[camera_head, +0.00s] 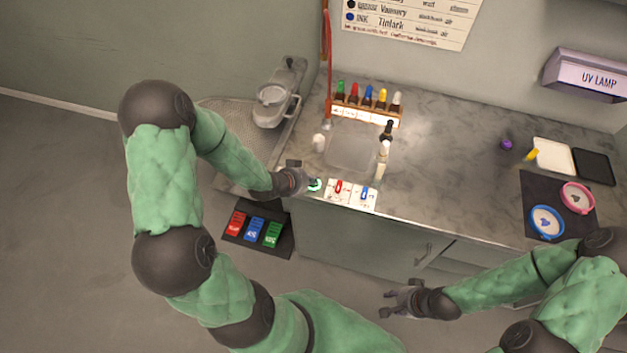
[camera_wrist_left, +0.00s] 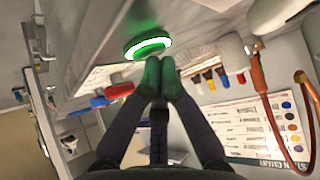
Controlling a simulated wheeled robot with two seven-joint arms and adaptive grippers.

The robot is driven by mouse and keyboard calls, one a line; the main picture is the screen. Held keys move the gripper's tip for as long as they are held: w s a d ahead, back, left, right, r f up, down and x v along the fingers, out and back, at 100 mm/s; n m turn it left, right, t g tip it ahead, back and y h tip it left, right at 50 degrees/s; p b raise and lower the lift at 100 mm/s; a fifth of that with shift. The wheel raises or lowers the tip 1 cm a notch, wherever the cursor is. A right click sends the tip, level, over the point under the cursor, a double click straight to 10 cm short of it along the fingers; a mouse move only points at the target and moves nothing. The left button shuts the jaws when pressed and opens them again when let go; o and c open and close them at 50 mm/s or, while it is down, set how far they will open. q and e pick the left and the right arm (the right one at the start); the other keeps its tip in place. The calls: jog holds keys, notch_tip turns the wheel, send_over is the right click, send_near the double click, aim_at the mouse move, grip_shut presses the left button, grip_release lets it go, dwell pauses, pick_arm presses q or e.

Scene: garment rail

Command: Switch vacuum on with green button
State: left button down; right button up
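The green button (camera_head: 315,185) sits at the front edge of the counter, left of a white panel. In the left wrist view the green button (camera_wrist_left: 142,45) shows a bright white ring. My left gripper (camera_head: 305,182) is right beside the button. In the left wrist view the fingertips of my left gripper (camera_wrist_left: 160,64) are together, with nothing between them and a green tint on them. They are at the button's edge; I cannot tell whether they touch it. My right gripper (camera_head: 386,303) is open and empty, in front of the cabinet. I cannot single out the vacuum itself.
The white panel (camera_head: 351,194) has red and blue parts. A red hose (camera_head: 327,66) hangs at the wall. The counter's middle (camera_head: 450,170) is clear.

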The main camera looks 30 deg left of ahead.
pick_arm(q)
notch_tip(320, 180, up, 6)
jog(key=p, duration=0.5)
jog(key=shift+r, duration=0.15)
dwell(0.3)
dwell(2.0)
